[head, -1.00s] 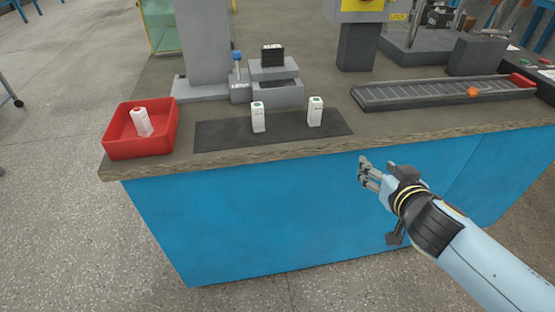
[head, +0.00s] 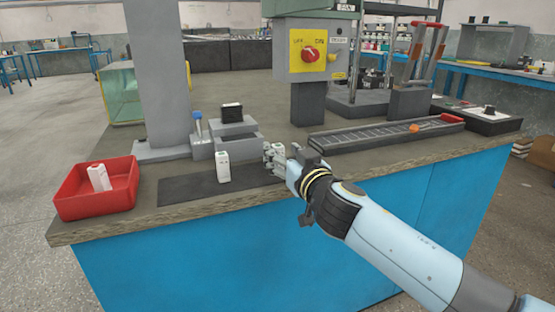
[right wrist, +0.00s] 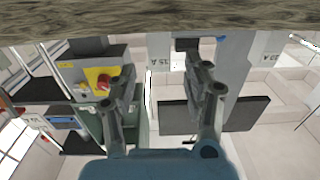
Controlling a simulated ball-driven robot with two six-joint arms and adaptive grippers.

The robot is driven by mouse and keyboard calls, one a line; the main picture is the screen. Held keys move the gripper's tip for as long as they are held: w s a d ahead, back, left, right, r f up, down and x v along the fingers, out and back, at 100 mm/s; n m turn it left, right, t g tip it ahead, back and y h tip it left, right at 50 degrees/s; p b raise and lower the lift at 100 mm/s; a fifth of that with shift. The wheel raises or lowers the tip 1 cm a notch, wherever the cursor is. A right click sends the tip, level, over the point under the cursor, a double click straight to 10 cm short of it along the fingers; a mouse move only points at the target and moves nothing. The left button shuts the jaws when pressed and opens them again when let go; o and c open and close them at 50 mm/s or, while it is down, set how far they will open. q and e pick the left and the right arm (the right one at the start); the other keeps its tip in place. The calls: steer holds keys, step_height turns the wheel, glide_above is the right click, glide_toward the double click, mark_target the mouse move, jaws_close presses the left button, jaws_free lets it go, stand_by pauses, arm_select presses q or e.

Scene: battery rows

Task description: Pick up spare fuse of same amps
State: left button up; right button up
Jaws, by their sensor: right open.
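The left fuse (head: 223,168) is in plain view. The right fuse (head: 306,150) is partly hidden behind my right gripper (head: 272,154). A white fuse with a red top (head: 98,178) leans in the red bin (head: 122,196). My right gripper is open and empty at the counter's front edge, close to the right fuse.
A grey stepped block (head: 237,142) with a black piece on top stands behind the mat. A roller track (head: 380,136) with an orange object (head: 414,128) lies at the right. A yellow switch box (head: 313,50) stands behind. The wooden counter edge (head: 150,232) runs in front.

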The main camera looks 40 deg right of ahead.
mark_target(280, 149)
steer(key=x, duration=0.3)
steer(key=shift+w+d, duration=0.1)
steer(key=shift+w, duration=0.2)
steer(key=shift+c, duration=0.4)
jaws_close()
